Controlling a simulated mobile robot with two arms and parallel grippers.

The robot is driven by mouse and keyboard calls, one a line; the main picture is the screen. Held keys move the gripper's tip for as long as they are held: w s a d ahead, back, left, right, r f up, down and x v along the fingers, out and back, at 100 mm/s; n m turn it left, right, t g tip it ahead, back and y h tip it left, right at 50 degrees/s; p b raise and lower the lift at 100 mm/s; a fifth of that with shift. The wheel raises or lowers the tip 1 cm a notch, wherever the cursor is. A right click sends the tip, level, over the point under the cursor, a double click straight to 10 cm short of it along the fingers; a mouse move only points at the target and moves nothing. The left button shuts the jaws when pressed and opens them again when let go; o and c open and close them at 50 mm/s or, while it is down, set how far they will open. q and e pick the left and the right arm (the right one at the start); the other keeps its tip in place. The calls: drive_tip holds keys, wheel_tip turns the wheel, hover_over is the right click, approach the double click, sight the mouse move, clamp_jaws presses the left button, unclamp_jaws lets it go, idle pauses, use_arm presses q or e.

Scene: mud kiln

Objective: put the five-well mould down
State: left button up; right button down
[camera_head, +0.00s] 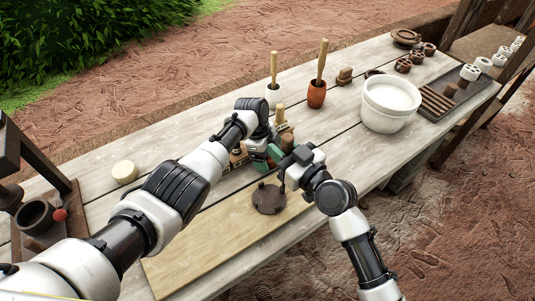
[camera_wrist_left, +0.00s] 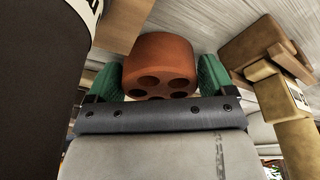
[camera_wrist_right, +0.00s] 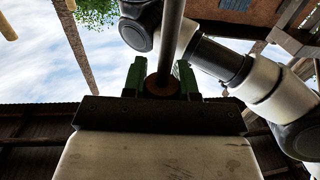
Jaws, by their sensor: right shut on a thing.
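The five-well mould (camera_wrist_left: 160,68), a reddish-brown round block with five dark holes, shows in the left wrist view between the green fingers of my left gripper (camera_wrist_left: 160,85). The fingers stand wide apart, one on each side of it; contact is hard to tell. In the head view my left gripper (camera_head: 266,156) is low over the table, partly hidden by my arms. My right gripper (camera_wrist_right: 163,82) is shut on a small brown round-ended piece (camera_wrist_right: 162,88), its form mostly hidden. A dark rod passes in front of it. In the head view this gripper (camera_head: 284,176) is beside the left one.
A dark brown disc (camera_head: 268,199) lies on a pale board (camera_head: 205,245) in front. A white bucket (camera_head: 390,102), a red-brown pot with a stick (camera_head: 317,94) and a tray (camera_head: 440,101) stand farther back. A pale round block (camera_head: 125,171) is at left. The board's near part is clear.

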use_arm(q)
drive_tip(key=shift+o, duration=0.3)
drive_tip(key=v, duration=1.2)
drive_tip(key=f+n, duration=0.2)
drive_tip(key=n, duration=0.1)
drive_tip(key=s+d+f+n+t, duration=0.1)
drive_tip(key=n, duration=0.2)
drive_tip(key=s+d+f+n+t, duration=0.1)
drive_tip(key=f+n, duration=0.1)
drive_tip(key=n, duration=0.1)
drive_tip(key=shift+f, duration=0.3)
drive_tip(key=shift+a+x, duration=0.1)
drive_tip(key=shift+x, duration=1.3)
drive_tip(key=shift+a+x, duration=0.15)
drive_tip(key=shift+x, duration=1.25)
drive_tip(key=shift+w+d+t, duration=0.1)
drive_tip(key=shift+w+t, duration=0.15)
drive_tip(key=shift+t, duration=0.05)
drive_tip(key=c, duration=0.9)
wheel_tip(320, 180, up, 10)
drive_tip(key=shift+r, duration=0.1)
